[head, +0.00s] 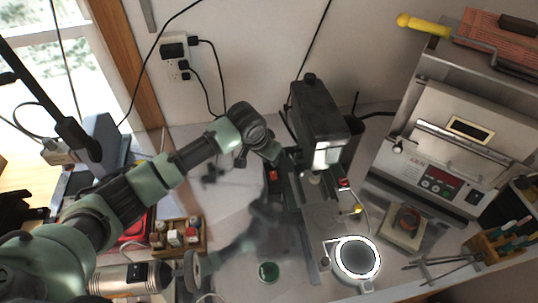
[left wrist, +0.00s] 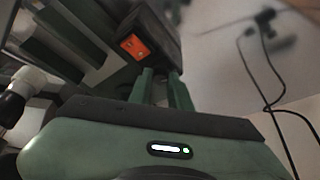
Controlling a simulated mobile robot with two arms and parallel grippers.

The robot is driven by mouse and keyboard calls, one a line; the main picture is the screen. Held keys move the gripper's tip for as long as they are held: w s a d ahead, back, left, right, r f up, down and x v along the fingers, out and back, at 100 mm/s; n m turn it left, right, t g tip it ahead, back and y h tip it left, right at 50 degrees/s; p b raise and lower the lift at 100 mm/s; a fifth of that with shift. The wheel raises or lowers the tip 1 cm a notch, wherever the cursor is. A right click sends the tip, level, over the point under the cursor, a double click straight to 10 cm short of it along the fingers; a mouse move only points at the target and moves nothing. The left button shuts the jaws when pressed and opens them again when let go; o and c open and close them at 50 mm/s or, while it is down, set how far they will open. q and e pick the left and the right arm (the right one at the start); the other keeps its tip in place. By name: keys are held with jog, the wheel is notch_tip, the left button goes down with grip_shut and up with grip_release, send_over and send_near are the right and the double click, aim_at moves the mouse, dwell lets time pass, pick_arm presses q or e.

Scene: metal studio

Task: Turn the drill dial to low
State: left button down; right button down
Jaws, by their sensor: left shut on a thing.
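The drill is a black and grey bench drill press (head: 318,112) in the middle of the head view, upright on the worktop. My left arm reaches in from the left, and my left gripper (head: 284,158) is against the drill's left side. In the left wrist view my two green gripper fingers (left wrist: 162,90) point at the dark drill body (left wrist: 110,30), close beside an orange switch (left wrist: 134,46). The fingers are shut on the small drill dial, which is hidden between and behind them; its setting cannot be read. My right gripper is not in view.
A ring-lit magnifier lamp (head: 357,258) is at the front right of the drill. A grey oven-like machine (head: 440,150) stands at the right. Cables hang from the wall outlet (head: 175,58).

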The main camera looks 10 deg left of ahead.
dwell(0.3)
pick_arm(q)
jog(key=c, duration=1.6)
grip_release()
jog(key=shift+b+v, duration=1)
jog(key=shift+v, duration=2.9)
